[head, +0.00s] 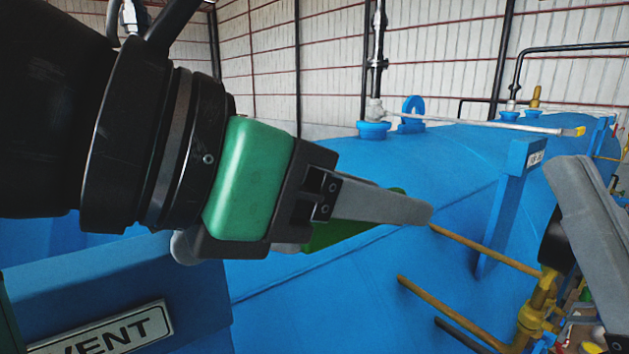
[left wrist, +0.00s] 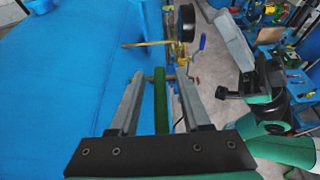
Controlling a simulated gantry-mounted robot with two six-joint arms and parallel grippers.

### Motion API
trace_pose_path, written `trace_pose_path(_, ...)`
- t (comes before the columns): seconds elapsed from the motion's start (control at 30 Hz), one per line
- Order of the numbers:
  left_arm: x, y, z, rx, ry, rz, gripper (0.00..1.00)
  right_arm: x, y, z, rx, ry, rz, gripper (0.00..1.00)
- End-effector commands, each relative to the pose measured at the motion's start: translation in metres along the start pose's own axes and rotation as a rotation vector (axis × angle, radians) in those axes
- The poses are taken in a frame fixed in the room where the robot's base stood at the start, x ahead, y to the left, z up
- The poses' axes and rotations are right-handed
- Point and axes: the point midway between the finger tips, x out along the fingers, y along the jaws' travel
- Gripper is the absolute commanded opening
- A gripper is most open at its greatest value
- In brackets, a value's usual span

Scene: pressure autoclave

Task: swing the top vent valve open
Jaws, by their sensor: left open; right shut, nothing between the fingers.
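My left gripper (head: 422,211) reaches in from the left above the blue vessel. In the left wrist view its fingers (left wrist: 160,80) are open, one on each side of a green bar (left wrist: 161,105), with gaps visible. The bar, probably the vent valve's lever, shows partly behind the near finger in the head view (head: 350,229). A VENT label (head: 120,332) is on a blue panel at lower left. My right gripper (head: 580,180) is shut and empty at the right edge; it also shows in the wrist view (left wrist: 230,30).
The large blue vessel (head: 420,170) fills the middle. A blue upright plate (head: 500,200), yellow rods (head: 485,250) and brass fittings (head: 538,300) stand near my right gripper. A pale rod with a yellow end (head: 580,131) lies farther back. Grey floor (left wrist: 210,85) shows beyond the vessel.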

Motion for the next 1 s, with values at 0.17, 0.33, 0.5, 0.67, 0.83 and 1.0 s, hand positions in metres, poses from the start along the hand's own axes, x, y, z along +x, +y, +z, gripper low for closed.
trace_pose_path(0.17,-0.0001,0.0001,-0.0003,0.000,0.000,0.000,0.42,-0.0003,0.0000,0.0003,0.000,0.000,0.000,0.00)
trace_pose_path(0.33,-0.0003,0.0001,-0.0002,-0.001,0.000,0.000,0.12,-0.0003,0.0000,0.0002,0.000,0.000,0.000,0.00)
trace_pose_path(0.5,-0.0004,0.0001,-0.0002,-0.001,0.000,-0.001,0.00,-0.0002,0.0000,0.0002,0.000,0.000,0.000,0.00)
trace_pose_path(0.67,-0.0005,0.0000,-0.0001,-0.001,0.000,-0.001,0.00,-0.0002,0.0000,0.0002,0.000,0.000,0.000,0.00)
trace_pose_path(0.83,-0.0006,0.0000,0.0000,0.000,-0.001,0.000,0.00,-0.0002,0.0000,0.0002,0.000,0.000,0.000,0.00)
trace_pose_path(1.0,-0.0007,0.0000,0.0000,0.000,-0.001,0.000,0.00,-0.0002,0.0000,0.0002,0.000,0.000,0.000,0.00)
